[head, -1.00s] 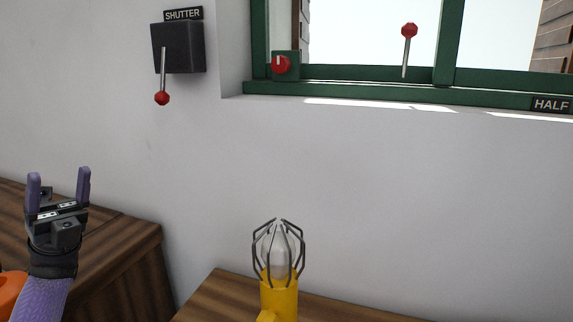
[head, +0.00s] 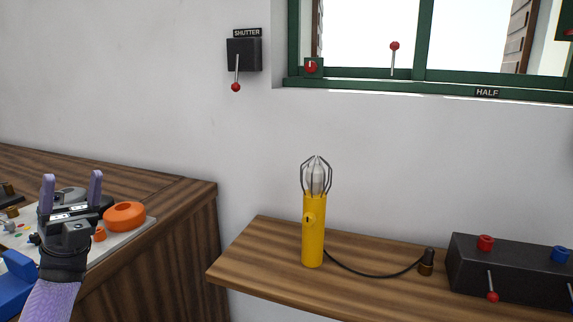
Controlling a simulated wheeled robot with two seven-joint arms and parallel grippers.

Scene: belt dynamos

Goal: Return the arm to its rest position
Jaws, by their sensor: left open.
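My left gripper (head: 72,182) is at the lower left of the head view, its two purple fingers pointing up and spread apart. Nothing is between the fingers. It shows in front of a pale board (head: 118,236) on the left wooden counter (head: 150,182), near an orange round part (head: 124,216). I cannot tell its exact height above the board. The purple forearm comes in from the bottom edge. My right gripper is not in view.
A yellow caged lamp (head: 313,230) stands upright on a wooden shelf (head: 270,250), its cord running to a dark plug (head: 427,262). A black switch box (head: 470,262) stands at right. A gap separates counter and shelf. A shutter lever box (head: 243,54) is on the wall.

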